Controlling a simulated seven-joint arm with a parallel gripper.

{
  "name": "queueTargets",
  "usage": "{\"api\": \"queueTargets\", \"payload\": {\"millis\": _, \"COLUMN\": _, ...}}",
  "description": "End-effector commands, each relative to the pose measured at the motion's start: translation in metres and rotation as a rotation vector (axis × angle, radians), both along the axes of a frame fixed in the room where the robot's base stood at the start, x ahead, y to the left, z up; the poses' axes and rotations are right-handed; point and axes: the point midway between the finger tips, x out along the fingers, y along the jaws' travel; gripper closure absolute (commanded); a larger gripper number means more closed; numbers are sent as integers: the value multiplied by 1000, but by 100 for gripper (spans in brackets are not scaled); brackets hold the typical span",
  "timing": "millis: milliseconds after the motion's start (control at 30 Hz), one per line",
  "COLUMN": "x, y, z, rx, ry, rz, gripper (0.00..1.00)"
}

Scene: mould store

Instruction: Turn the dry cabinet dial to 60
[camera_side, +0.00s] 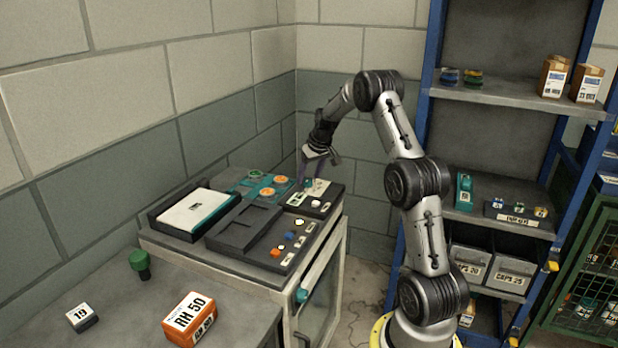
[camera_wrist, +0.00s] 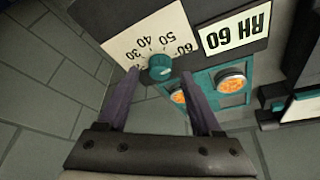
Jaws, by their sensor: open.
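The dry cabinet dial is a small round teal knob (camera_wrist: 159,67) on a pale scale plate (camera_wrist: 135,32) printed with 30, 40, 50 and 60. It also shows as a small teal spot under my gripper in the side view (camera_side: 308,183). Its pointer is too small to read. A card reading RH 60 (camera_wrist: 236,29) lies beside the scale. My gripper (camera_wrist: 161,77) is open, with its purple fingers on either side of the knob in the wrist view. It reaches down over the dial panel in the side view (camera_side: 312,180). I cannot tell whether the fingers touch the knob.
A dark tray (camera_side: 242,228) and a white-topped case (camera_side: 194,210) share the cabinet top. Blue-framed shelves (camera_side: 505,92) are at the right.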

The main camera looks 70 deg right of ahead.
Motion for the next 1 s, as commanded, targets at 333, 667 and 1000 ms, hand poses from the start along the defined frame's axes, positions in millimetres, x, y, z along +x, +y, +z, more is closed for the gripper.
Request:
{"api": "queueTargets", "payload": {"millis": 333, "x": -23, "y": 15, "z": 69, "rx": -4, "ry": -2, "rz": -1, "gripper": 34}}
{"api": "queueTargets", "payload": {"millis": 667, "x": -38, "y": 25, "z": 111, "rx": -2, "ry": -1, "rz": -1, "gripper": 34}}
{"api": "queueTargets", "payload": {"millis": 1000, "x": -40, "y": 27, "z": 116, "rx": 0, "ry": 0, "rz": -1, "gripper": 34}}
